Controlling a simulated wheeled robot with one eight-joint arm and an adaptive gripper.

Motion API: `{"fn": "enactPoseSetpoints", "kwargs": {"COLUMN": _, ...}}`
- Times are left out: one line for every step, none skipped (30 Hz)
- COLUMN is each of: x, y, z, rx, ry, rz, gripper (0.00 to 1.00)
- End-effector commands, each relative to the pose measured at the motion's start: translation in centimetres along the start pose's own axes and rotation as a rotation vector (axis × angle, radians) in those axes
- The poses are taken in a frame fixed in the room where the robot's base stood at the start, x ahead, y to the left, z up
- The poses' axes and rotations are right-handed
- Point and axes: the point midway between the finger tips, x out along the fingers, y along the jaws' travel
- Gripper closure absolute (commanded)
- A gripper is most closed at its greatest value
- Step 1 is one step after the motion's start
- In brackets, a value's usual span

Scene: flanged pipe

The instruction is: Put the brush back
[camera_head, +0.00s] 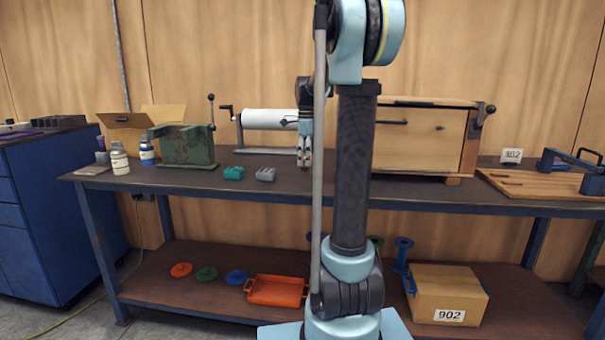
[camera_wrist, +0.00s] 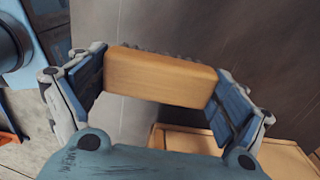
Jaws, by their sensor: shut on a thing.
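The brush (camera_wrist: 160,77) is a plain light wooden block with a row of dark bristles showing along its far edge. My gripper (camera_wrist: 158,88) is shut on it, with one blue-padded finger against each end of the block. In the head view my gripper (camera_head: 304,158) points down just above the workbench (camera_head: 300,186), in front of the white roll. The brush is too small and hidden there to make out clearly. I cannot tell from these views whether it touches the bench top.
A white roll (camera_head: 268,119) on a stand is behind my gripper, and a wooden chest (camera_head: 420,142) is at right. Teal (camera_head: 233,173) and grey (camera_head: 265,174) blocks lie left of it.

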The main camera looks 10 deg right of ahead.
Motion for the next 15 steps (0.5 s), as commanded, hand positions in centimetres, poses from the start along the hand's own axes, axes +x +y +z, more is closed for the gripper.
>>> {"fn": "enactPoseSetpoints", "kwargs": {"x": 0.3, "y": 0.0, "z": 0.0, "rx": 0.0, "ry": 0.0, "rz": 0.0, "gripper": 0.31}}
{"fn": "enactPoseSetpoints", "kwargs": {"x": 0.4, "y": 0.0, "z": 0.0, "rx": 0.0, "ry": 0.0, "rz": 0.0, "gripper": 0.31}}
{"fn": "enactPoseSetpoints", "kwargs": {"x": 0.6, "y": 0.0, "z": 0.0, "rx": 0.0, "ry": 0.0, "rz": 0.0, "gripper": 0.31}}
{"fn": "enactPoseSetpoints", "kwargs": {"x": 0.8, "y": 0.0, "z": 0.0, "rx": 0.0, "ry": 0.0, "rz": 0.0, "gripper": 0.31}}
{"fn": "enactPoseSetpoints", "kwargs": {"x": 1.0, "y": 0.0, "z": 0.0, "rx": 0.0, "ry": 0.0, "rz": 0.0, "gripper": 0.31}}
{"fn": "enactPoseSetpoints", "kwargs": {"x": 1.4, "y": 0.0, "z": 0.0, "rx": 0.0, "ry": 0.0, "rz": 0.0, "gripper": 0.31}}
{"fn": "enactPoseSetpoints", "kwargs": {"x": 1.7, "y": 0.0, "z": 0.0, "rx": 0.0, "ry": 0.0, "rz": 0.0, "gripper": 0.31}}
{"fn": "enactPoseSetpoints", "kwargs": {"x": 2.1, "y": 0.0, "z": 0.0, "rx": 0.0, "ry": 0.0, "rz": 0.0, "gripper": 0.31}}
{"fn": "enactPoseSetpoints", "kwargs": {"x": 2.7, "y": 0.0, "z": 0.0, "rx": 0.0, "ry": 0.0, "rz": 0.0, "gripper": 0.31}}
{"fn": "enactPoseSetpoints", "kwargs": {"x": 3.1, "y": -0.1, "z": 0.0, "rx": 0.0, "ry": 0.0, "rz": 0.0, "gripper": 0.31}}
{"fn": "enactPoseSetpoints", "kwargs": {"x": 3.5, "y": 0.0, "z": 0.0, "rx": 0.0, "ry": 0.0, "rz": 0.0, "gripper": 0.31}}
{"fn": "enactPoseSetpoints", "kwargs": {"x": 4.0, "y": 0.0, "z": 0.0, "rx": 0.0, "ry": 0.0, "rz": 0.0, "gripper": 0.31}}
{"fn": "enactPoseSetpoints", "kwargs": {"x": 4.2, "y": 0.0, "z": 0.0, "rx": 0.0, "ry": 0.0, "rz": 0.0, "gripper": 0.31}}
{"fn": "enactPoseSetpoints", "kwargs": {"x": 4.5, "y": 0.0, "z": 0.0, "rx": 0.0, "ry": 0.0, "rz": 0.0, "gripper": 0.31}}
{"fn": "enactPoseSetpoints", "kwargs": {"x": 4.6, "y": 0.0, "z": 0.0, "rx": 0.0, "ry": 0.0, "rz": 0.0, "gripper": 0.31}}
